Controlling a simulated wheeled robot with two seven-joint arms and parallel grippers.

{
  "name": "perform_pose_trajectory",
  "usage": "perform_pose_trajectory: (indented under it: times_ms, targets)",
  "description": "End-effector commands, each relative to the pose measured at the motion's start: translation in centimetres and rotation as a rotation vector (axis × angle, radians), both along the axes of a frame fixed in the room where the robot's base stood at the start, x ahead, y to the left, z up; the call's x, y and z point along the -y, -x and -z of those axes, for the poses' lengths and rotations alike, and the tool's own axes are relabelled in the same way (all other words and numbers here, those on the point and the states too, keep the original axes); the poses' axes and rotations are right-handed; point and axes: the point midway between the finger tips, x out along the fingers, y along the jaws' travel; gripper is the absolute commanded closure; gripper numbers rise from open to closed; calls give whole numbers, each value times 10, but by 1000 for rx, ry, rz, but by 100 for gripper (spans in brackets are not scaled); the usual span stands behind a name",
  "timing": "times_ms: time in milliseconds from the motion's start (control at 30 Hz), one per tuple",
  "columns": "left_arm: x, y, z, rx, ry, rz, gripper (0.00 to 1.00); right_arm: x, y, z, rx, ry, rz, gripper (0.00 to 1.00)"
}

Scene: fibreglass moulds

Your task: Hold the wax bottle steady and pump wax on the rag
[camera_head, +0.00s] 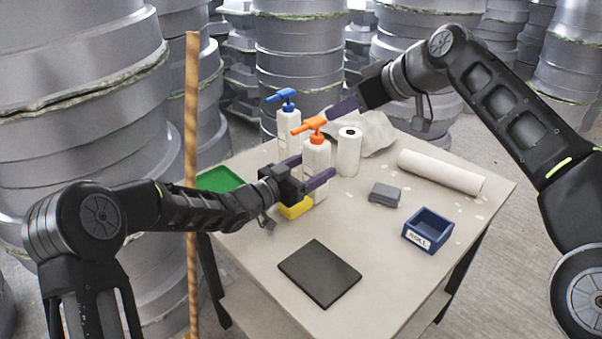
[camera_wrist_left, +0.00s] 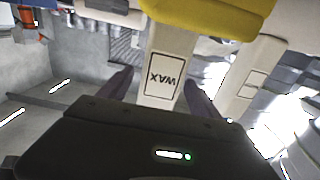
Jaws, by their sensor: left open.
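The wax bottle (camera_head: 316,156) is white with an orange pump head (camera_head: 310,126) and stands upright on the table. In the left wrist view its WAX label (camera_wrist_left: 163,78) appears upside down. My left gripper (camera_head: 306,172) is open, with one finger on each side of the bottle; I cannot tell whether either touches. My right gripper (camera_head: 343,108) is just to the right of the orange pump head and slightly above it; its jaw opening is unclear. A crumpled whitish cloth (camera_head: 376,130), possibly the rag, lies behind the bottle and is partly hidden.
A blue-pump bottle (camera_head: 288,128) stands close behind left, and an upright white roll (camera_head: 349,152) close right. A yellow block (camera_head: 295,209) lies before the wax bottle. A green tray (camera_head: 218,179), dark pad (camera_head: 319,273), grey block (camera_head: 384,195), blue bin (camera_head: 428,230) and long roll (camera_head: 441,172) lie around.

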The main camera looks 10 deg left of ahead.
Motion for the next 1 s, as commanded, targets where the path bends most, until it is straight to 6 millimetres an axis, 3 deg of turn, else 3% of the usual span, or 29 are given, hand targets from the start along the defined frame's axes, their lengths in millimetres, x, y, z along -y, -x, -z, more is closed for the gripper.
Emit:
perform_pose_trajectory:
  times_ms: [433, 1000]
  targets:
    - [7, -10, 0, -1, -1, 0, 28, 0, 0, 0, 0, 0, 0, 64]
    - [7, -10, 0, 0, -1, 0, 75, 0, 0, 0, 0, 0, 0, 64]
